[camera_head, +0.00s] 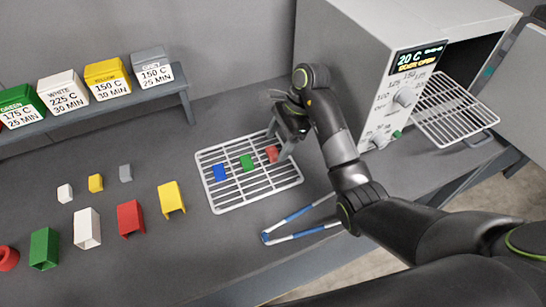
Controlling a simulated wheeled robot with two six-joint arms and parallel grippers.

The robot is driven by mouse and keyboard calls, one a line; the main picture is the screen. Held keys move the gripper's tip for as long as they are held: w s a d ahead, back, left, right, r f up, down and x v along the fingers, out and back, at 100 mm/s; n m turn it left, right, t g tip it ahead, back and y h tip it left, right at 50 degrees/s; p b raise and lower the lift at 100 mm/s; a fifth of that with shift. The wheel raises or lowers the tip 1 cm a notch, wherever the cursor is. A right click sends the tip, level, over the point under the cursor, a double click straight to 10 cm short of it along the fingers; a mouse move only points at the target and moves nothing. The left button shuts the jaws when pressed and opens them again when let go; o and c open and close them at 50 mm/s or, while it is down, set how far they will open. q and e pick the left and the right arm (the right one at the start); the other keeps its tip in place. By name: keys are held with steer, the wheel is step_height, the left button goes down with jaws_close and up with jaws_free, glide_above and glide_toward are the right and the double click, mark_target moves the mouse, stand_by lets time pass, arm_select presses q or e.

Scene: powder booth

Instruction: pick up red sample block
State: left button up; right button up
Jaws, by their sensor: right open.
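The red sample block (272,154) sits at the right end of a white wire rack (222,207) on the bench. A green block (247,162) and a blue block (220,172) sit to its left on the same rack. My right gripper (279,144) is open, pointing down at the red block, with its fingers close around or just above it. Whether a finger touches the block cannot be told. The gripper partly covers the block's upper right side. My left gripper is not in view.
An oven (375,75) with its door open and a wire shelf (450,108) pulled out stands to the right. A blue-and-white handle tool (290,222) lies in front of the rack. Several colored pieces lie left. Labelled bins (107,80) stand on a shelf at the back.

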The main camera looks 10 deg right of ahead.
mark_target(275, 151)
steer(key=x, duration=0.2)
steer(key=shift+a+f, duration=0.1)
steer(key=shift+f, duration=0.25)
steer(key=c, duration=1.1)
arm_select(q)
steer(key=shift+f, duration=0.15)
arm_select(e)
steer(key=shift+r, duration=0.15)
